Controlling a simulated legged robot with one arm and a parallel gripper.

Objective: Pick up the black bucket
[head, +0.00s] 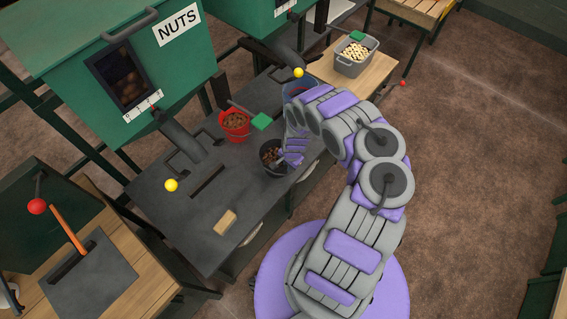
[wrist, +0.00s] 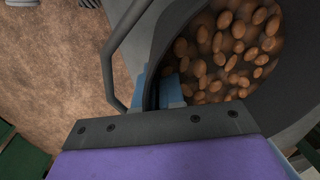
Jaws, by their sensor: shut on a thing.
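The black bucket (head: 272,158) stands on the dark grey bench in the head view and holds brown nuts. In the wrist view the bucket (wrist: 223,118) fills the upper right, with its nuts and dark rim close up. My gripper (wrist: 165,92) is shut on the bucket's rim, with blue fingertips on either side of the wall. The head view shows my gripper (head: 287,158) at the bucket's right side, partly hidden by my arm. A grey bar, perhaps the bucket's handle, curves along the left in the wrist view.
A green NUTS hopper (head: 140,75) hangs over the bench (head: 165,205). A tan block (head: 225,222) lies in front. A grey bin (head: 355,57) stands farther back.

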